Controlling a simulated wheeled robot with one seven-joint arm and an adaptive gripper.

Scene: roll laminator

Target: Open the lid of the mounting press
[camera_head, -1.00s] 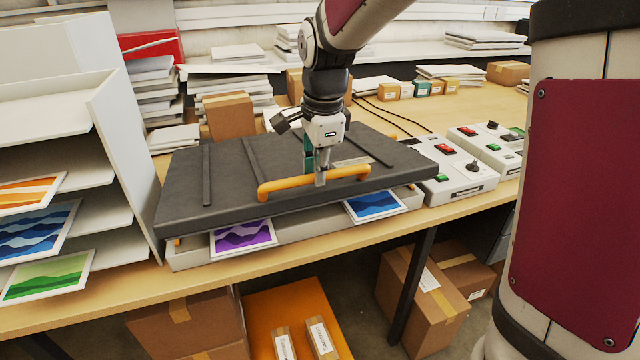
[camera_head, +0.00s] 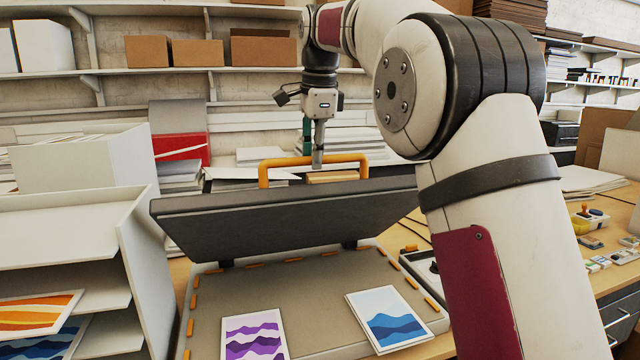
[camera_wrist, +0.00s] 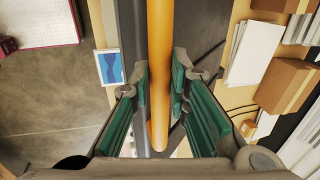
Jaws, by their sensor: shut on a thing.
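The mounting press has a dark grey lid (camera_head: 290,215) that stands raised and tilted above its pale bed (camera_head: 310,285). An orange bar handle (camera_head: 345,160) runs along the lid's raised edge. My gripper (camera_head: 318,160) is shut on this handle from above. In the wrist view the orange handle (camera_wrist: 160,75) passes between the green-padded fingers of my gripper (camera_wrist: 160,85). On the bed lie a purple wave print (camera_head: 254,336) and a blue wave print (camera_head: 389,317).
A white shelf rack (camera_head: 110,225) with prints stands close on the left. Paper stacks and a red box (camera_head: 181,148) are behind the press. Wall shelves with brown boxes (camera_head: 198,52) are above. A control box (camera_head: 425,272) sits right of the press, partly behind my arm.

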